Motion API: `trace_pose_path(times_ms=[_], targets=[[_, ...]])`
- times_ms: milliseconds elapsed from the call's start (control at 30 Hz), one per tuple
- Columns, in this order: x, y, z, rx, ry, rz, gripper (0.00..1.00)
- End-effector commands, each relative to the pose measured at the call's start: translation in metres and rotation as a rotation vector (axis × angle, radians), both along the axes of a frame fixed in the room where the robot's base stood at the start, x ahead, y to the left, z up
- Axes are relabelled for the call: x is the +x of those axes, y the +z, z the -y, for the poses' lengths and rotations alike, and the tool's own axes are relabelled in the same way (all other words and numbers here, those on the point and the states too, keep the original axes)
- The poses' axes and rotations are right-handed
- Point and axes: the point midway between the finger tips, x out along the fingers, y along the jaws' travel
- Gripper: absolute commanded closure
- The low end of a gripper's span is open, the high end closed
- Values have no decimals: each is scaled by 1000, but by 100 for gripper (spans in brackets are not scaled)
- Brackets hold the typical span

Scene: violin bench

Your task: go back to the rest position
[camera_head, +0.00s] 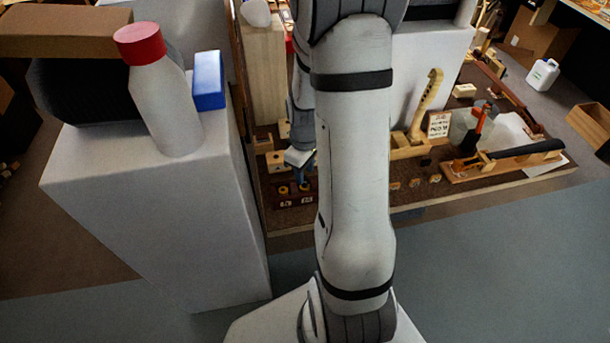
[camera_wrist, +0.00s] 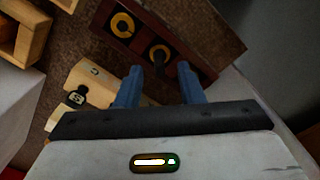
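My gripper (camera_wrist: 158,80) shows two blue fingers standing apart in the wrist view, open, with nothing held between them. In the head view my gripper (camera_head: 300,178) is small and partly hidden by my arm, low over the left part of the bench. A dark red block (camera_wrist: 188,55) with two yellow-ringed round holes lies just beyond the fingertips. A dark piece stands at the nearer ring. In the head view the dark red block (camera_head: 280,203) sits below my gripper. I cannot tell whether the fingers touch anything.
A white pedestal (camera_head: 90,185) at left bears a red-capped white bottle (camera_head: 165,100) and a blue box (camera_head: 209,82). A pale wooden post (camera_head: 265,70) rises beside my arm. Wooden violin parts (camera_head: 500,160) and a jar (camera_head: 465,128) occupy the bench's right. Grey floor (camera_head: 500,260) is clear in front.

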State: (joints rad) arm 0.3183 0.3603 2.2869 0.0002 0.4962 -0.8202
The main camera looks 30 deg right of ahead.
Motion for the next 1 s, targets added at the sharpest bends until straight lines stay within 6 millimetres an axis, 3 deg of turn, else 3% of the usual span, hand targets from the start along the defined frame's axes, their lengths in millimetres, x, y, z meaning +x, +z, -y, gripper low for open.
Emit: trace_pose_path(times_ms=[100,300,667,833,1000], targets=[[1,21,0,-1,0,4,66],[0,43,0,-1,-1,2,66],[-2,55,-4,-3,-11,9,66],[-15,96,-32,-12,-97,59,66],[-44,143,-67,-8,-227,125,66]])
